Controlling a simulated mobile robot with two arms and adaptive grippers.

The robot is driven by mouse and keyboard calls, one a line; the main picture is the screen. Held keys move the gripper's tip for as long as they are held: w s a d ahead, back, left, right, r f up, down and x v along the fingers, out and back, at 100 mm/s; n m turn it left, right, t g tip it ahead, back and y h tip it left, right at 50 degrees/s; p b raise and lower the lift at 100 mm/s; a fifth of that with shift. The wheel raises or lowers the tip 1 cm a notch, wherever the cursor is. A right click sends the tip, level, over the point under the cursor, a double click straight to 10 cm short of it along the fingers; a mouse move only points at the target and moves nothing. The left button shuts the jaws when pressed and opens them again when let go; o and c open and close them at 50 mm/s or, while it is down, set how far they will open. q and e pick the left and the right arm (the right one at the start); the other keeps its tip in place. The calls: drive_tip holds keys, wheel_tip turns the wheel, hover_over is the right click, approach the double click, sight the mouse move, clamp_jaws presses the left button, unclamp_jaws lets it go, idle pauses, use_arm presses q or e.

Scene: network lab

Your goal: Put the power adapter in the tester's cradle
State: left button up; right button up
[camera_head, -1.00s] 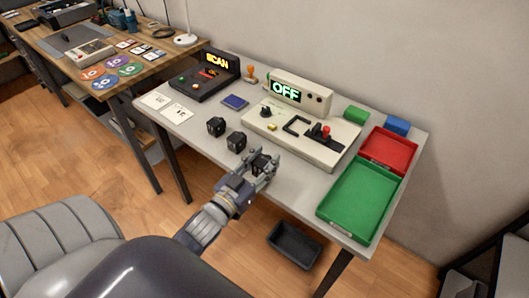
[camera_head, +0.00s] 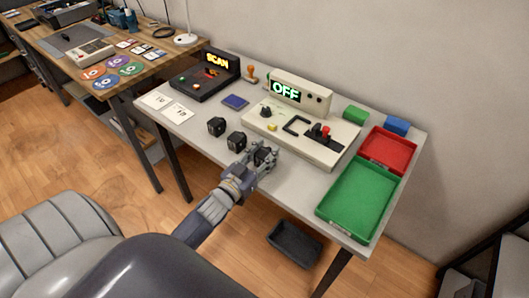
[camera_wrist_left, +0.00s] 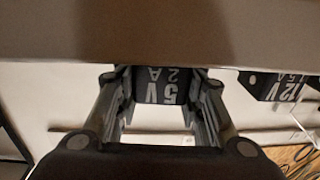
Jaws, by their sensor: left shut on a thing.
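The tester (camera_head: 312,144) is a cream box with a green OFF display (camera_head: 286,90) and a red-topped lever (camera_head: 326,131). Its black cradle (camera_head: 291,127) shows as an empty C-shaped bracket on top. My left gripper (camera_head: 265,156) is at the table's front edge, in front of the tester, shut on a black power adapter (camera_head: 261,158). In the left wrist view this adapter (camera_wrist_left: 165,85) reads "5V 2A" and sits between both fingers. A second adapter marked "12V" (camera_wrist_left: 275,86) stands beside it. Two black adapters stand left of the gripper, one nearer (camera_head: 236,141) and one farther (camera_head: 216,126).
A green tray (camera_head: 355,215) and a red tray (camera_head: 389,151) lie at the right. Green and blue blocks stand behind them. A black scanner (camera_head: 203,80) with a SCAN display and a blue pad (camera_head: 235,102) are at the back left. A dark bin (camera_head: 293,245) is on the floor.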

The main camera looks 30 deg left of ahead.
use_arm(q)
drive_tip(key=shift+f, duration=0.15)
drive_tip(key=o, duration=1.3)
drive_tip(key=shift+c, duration=0.2)
